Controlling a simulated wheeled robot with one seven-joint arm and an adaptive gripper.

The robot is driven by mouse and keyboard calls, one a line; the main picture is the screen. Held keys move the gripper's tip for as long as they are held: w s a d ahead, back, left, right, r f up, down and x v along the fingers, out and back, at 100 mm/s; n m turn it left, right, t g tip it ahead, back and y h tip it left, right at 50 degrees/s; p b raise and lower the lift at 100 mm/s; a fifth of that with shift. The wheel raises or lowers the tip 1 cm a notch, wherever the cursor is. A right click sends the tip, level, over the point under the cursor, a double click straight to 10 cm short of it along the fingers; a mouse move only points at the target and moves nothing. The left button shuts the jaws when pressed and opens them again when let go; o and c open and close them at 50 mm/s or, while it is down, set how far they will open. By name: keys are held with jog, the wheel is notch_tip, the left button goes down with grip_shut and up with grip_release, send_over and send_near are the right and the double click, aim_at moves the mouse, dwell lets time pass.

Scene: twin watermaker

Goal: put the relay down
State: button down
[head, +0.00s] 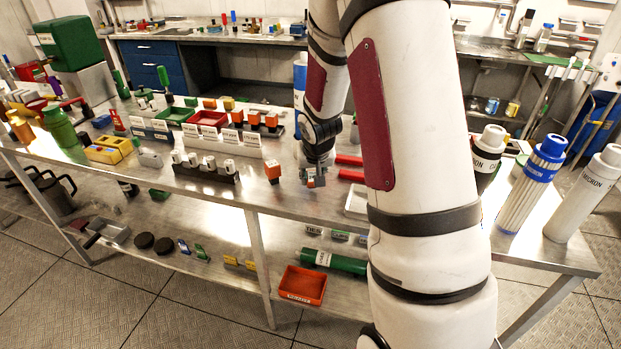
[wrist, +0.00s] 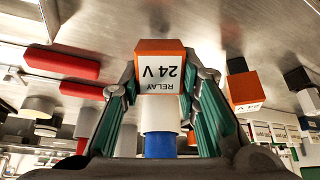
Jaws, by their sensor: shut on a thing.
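My gripper (head: 313,176) is low over the front part of the metal bench (head: 285,200). In the wrist view my gripper (wrist: 165,85) is shut on an orange relay (wrist: 159,46), with a finger on each side. Its white label reads "RELAY 24 V" and appears upside down. In the head view the held relay is mostly hidden by the fingers. I cannot tell whether it touches the bench. Another orange relay (head: 272,172) stands on the bench just left of my gripper and also shows in the wrist view (wrist: 245,90).
Red bars (head: 350,175) lie close right of my gripper. A dark rack (head: 205,172) with white-topped parts stands to the left, with labelled orange-topped relays (head: 253,119) behind. Bare bench shows in front of the gripper.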

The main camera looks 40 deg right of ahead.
jog(key=shift+f, duration=0.4)
jog(key=c, duration=1.2)
grip_release()
jog(key=shift+r, duration=0.15)
jog(key=shift+s+r, duration=0.1)
jog(key=shift+r, duration=0.25)
jog(key=s+a+r+n+p, duration=0.1)
jog(key=s+a+r, duration=0.55)
jog(key=r, duration=0.25)
jog(key=s+a+r+n, duration=0.1)
jog(key=s+a+r, duration=0.55)
jog(key=r, duration=0.35)
jog(key=s+a+r+n+y, duration=0.1)
jog(key=s+a, duration=0.2)
jog(key=s, duration=0.2)
jog(key=s+a+r+n+y, duration=0.1)
jog(key=s+a, duration=0.1)
jog(key=s, duration=0.3)
jog(key=s+a+r+n, duration=0.1)
jog(key=s+a+n, duration=0.1)
jog(key=s, duration=0.4)
jog(key=shift+a+r+g+y, duration=0.15)
jog(key=shift+a+g+y, duration=0.2)
jog(key=shift+a, duration=0.45)
